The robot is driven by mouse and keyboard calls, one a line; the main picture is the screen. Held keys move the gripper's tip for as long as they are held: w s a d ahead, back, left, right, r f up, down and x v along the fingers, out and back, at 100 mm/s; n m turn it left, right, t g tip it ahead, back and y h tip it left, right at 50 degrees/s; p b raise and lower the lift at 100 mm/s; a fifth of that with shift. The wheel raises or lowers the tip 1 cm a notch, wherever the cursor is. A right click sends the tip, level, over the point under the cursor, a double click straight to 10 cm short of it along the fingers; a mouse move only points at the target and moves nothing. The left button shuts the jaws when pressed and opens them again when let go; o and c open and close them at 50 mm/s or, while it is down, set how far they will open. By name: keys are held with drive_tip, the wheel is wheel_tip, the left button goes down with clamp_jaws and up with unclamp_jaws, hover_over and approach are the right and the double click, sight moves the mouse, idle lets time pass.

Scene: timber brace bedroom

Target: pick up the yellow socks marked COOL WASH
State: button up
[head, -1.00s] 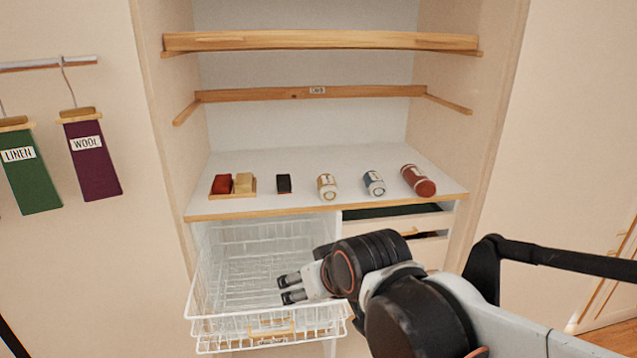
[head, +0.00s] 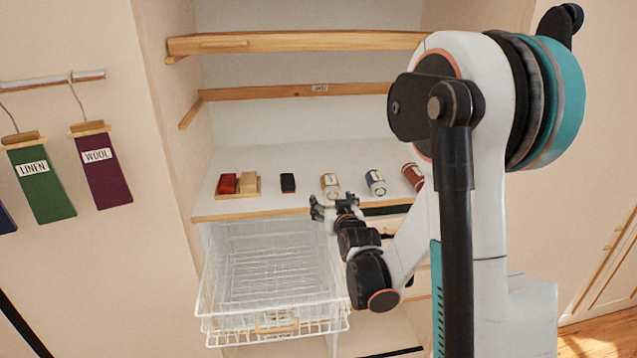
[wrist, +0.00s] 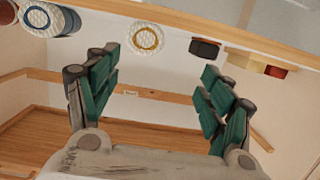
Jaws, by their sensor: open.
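A cream and yellow roll (head: 330,186) stands near the middle of the shelf's front part; its marking is too small to read. It could be the yellow socks, but I cannot tell for sure. In the wrist view its end with a yellow ring (wrist: 146,37) shows between and beyond my fingers. My gripper (head: 333,205) is at the shelf's front edge, just in front of the roll. In the wrist view my gripper (wrist: 160,75) is open and empty, its green-padded fingers spread wide and apart from the roll.
On the shelf (head: 275,160), a blue-banded roll (head: 376,182) and a red roll (head: 413,176) lie to the right. A black block (head: 288,183) and a small tray (head: 238,195) with red and yellow blocks are to the left. An open wire basket (head: 275,324) juts out below.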

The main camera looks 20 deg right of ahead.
sight(334, 193)
drive_tip(key=shift+h, duration=0.3)
drive_tip(key=w+d, duration=0.1)
drive_tip(key=w, duration=0.1)
drive_tip(key=w+d+f+b, duration=0.1)
drive_tip(key=w+d, duration=0.1)
drive_tip(key=w, duration=0.1)
drive_tip(key=w+d+f, duration=0.1)
drive_tip(key=w, duration=0.2)
drive_tip(key=shift+d+f, duration=0.15)
drive_tip(key=shift+d, duration=0.2)
drive_tip(key=shift+r+b+x, duration=0.15)
drive_tip(key=shift+b+x, duration=0.45)
drive_tip(key=shift+x, duration=0.85)
drive_tip(key=shift+r+b+x, duration=0.1)
drive_tip(key=shift+b+x, duration=0.5)
drive_tip(key=shift+x, duration=0.9)
drive_tip(key=shift+d, duration=0.1)
drive_tip(key=c, duration=1.2)
